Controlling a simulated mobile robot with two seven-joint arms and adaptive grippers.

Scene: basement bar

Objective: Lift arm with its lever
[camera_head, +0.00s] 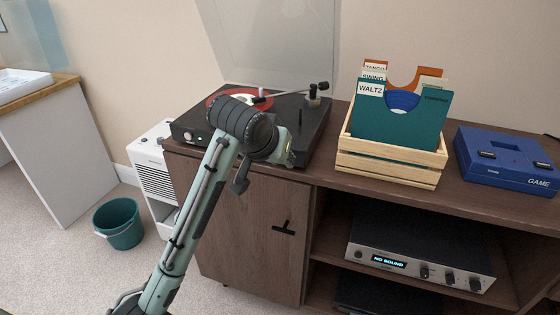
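A black turntable (316,133) sits on the left end of the wooden cabinet, its clear lid raised. A red record (216,100) lies on it, partly hidden by my arm. The thin tonearm (290,94) runs from a pivot (314,95) at the right rear to a head (261,97) at the record's right side. I cannot tell whether the stylus touches the record, nor pick out the lever clearly. My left arm rises from the lower left; its wrist covers the turntable's front middle. My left gripper (285,150) is mostly hidden and its opening is unclear. My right gripper is out of view.
A wooden crate (390,172) of record sleeves stands right of the turntable, with a blue game console (505,160) beyond it. An amplifier (420,255) reading "NO SOUND" is on the shelf below. A green bin (120,225) and a white appliance (153,175) stand left of the cabinet.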

